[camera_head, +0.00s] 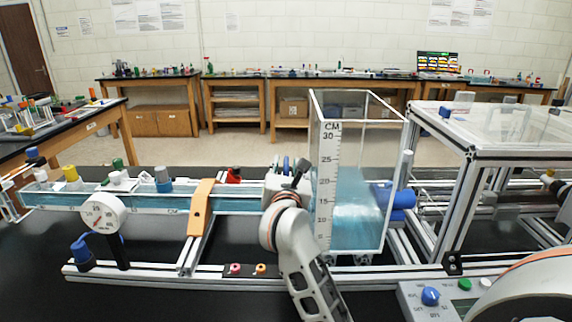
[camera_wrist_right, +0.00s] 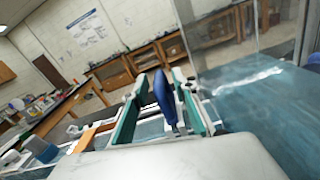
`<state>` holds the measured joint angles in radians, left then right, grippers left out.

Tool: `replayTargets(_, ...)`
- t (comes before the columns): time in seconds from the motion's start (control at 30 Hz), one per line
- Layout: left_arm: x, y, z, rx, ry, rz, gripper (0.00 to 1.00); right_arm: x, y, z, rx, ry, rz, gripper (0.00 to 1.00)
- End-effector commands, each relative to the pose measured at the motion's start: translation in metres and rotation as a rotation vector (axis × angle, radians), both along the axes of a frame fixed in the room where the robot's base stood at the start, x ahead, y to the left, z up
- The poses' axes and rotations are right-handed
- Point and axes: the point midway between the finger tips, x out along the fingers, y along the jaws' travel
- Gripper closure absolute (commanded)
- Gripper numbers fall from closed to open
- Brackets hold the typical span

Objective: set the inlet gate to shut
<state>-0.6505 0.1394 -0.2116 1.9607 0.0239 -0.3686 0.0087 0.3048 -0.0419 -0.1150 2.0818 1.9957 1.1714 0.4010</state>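The inlet gate's blue handle (camera_wrist_right: 164,98) stands up between the two fingers of my right gripper (camera_wrist_right: 160,92) in the wrist view. The teal-padded fingers are apart, with a gap visible on the handle's left side; contact on the right side is hard to tell. In the head view my right gripper (camera_head: 288,170) is at the right end of the water channel, just left of the clear tank (camera_head: 358,180). The gripper mostly hides the handle and gate there, so the gate's setting cannot be told. My left gripper is not in view.
The clear channel (camera_head: 150,200) runs left, with a round dial gauge (camera_head: 103,213) and an orange strap (camera_head: 200,206). A control box with a blue knob (camera_head: 431,296) is at the lower right. A clear-topped frame (camera_head: 500,135) stands right of the tank.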

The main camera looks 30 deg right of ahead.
Motion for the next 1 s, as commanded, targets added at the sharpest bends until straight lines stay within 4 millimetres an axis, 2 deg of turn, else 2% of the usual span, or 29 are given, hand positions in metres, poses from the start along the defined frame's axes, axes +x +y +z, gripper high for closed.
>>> replayTargets(0.3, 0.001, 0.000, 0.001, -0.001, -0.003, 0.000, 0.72, -0.054, 0.033, -0.001, 0.004, 0.002, 0.002, 0.72)
replayTargets(0.5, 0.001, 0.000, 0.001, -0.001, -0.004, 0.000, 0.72, -0.081, 0.049, -0.001, 0.002, 0.002, 0.002, 0.72)
replayTargets(0.7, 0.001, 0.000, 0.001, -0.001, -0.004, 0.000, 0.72, -0.092, 0.056, -0.001, 0.002, 0.002, 0.001, 0.72)
replayTargets(1.0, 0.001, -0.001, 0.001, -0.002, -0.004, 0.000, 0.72, -0.092, 0.056, -0.001, 0.002, 0.002, 0.001, 0.72)
